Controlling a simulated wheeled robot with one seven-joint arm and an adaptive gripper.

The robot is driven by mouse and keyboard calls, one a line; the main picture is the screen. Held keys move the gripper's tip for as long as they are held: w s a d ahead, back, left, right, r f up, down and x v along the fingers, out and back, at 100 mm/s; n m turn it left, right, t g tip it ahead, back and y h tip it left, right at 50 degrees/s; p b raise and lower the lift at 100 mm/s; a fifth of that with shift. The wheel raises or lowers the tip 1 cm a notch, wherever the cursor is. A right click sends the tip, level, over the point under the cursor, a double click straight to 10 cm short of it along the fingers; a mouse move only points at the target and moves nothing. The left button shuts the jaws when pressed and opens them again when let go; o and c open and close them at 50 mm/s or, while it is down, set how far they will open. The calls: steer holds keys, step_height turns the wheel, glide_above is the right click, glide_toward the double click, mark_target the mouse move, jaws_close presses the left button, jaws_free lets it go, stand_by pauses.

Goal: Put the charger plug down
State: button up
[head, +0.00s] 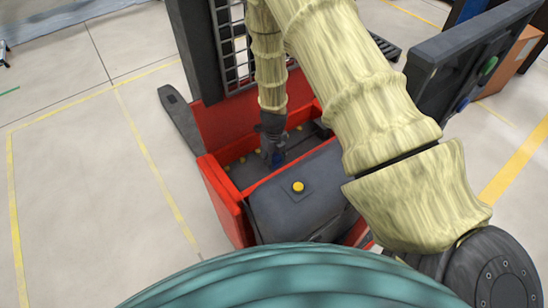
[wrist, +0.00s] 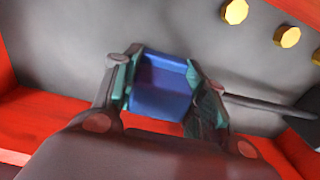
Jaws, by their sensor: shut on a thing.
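The charger plug, a blue block, sits between the green-padded fingers of my gripper (wrist: 163,82) in the wrist view, with its blue face (wrist: 160,88) showing. My gripper is shut on it. In the head view my gripper (head: 274,150) points down into the open red compartment, and a small bit of the blue plug (head: 278,160) shows at its tip. The plug is over the dark grey surface with yellow caps (head: 242,160). I cannot tell whether the plug touches that surface.
The red vehicle body (head: 228,205) has raised walls around the compartment. A dark grey block with a yellow button (head: 298,187) stands just in front. A mesh guard (head: 230,45) rises behind, and a dark panel (head: 455,65) is at right. Open floor lies to the left.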

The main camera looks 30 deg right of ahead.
steer(key=shift+f, duration=0.5)
steer(key=o, duration=1.4)
steer(key=shift+c, duration=0.2)
steer(key=shift+r, duration=0.2)
steer(key=shift+r, duration=0.35)
step_height(320, 180, up, 12)
steer(key=b, duration=0.3)
steer(key=shift+r, duration=0.1)
